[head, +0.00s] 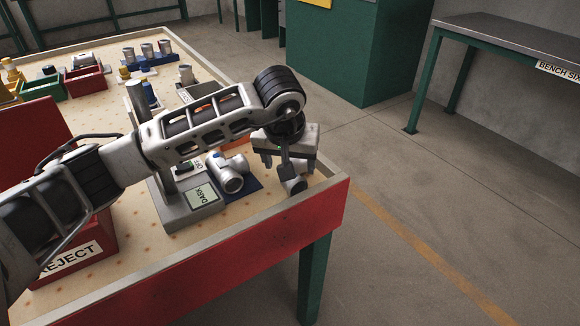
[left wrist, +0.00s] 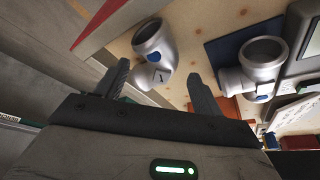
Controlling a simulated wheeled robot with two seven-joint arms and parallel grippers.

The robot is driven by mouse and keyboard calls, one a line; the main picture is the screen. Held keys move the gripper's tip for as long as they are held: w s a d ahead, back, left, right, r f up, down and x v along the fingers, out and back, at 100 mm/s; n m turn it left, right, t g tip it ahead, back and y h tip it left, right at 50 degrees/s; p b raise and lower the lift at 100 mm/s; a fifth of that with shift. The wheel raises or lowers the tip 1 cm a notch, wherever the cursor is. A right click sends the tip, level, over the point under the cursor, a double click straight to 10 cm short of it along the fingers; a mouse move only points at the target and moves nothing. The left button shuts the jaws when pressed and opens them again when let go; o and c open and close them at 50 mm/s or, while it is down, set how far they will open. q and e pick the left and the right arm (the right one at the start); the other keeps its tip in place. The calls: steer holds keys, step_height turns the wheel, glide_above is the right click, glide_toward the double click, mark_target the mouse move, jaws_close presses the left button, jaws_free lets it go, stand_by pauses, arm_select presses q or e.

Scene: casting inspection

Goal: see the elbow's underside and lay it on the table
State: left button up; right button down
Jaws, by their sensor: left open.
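The grey metal elbow (head: 293,185) is near the table's front right corner, just below my left gripper (head: 286,165). In the left wrist view the elbow (left wrist: 152,42) shows a round open end, a blue mark and a small tag reading 1. My left gripper (left wrist: 158,72) is open, with its fingertips apart on either side of the elbow's lower end and not visibly touching it. Part of the elbow is hidden by the gripper in the head view. The elbow's underside cannot be made out. My right gripper is in neither view.
Another pipe casting (head: 231,177) stands on a blue mat (head: 247,187) beside a grey device whose screen reads DARK (head: 203,197). A red REJECT bin (head: 90,245) is at the front left. Several castings stand in a blue rack (head: 150,62) at the back. The table's right edge is close.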

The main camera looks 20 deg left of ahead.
arm_select(q)
steer(key=v, duration=1.3)
steer(key=shift+r, duration=0.1)
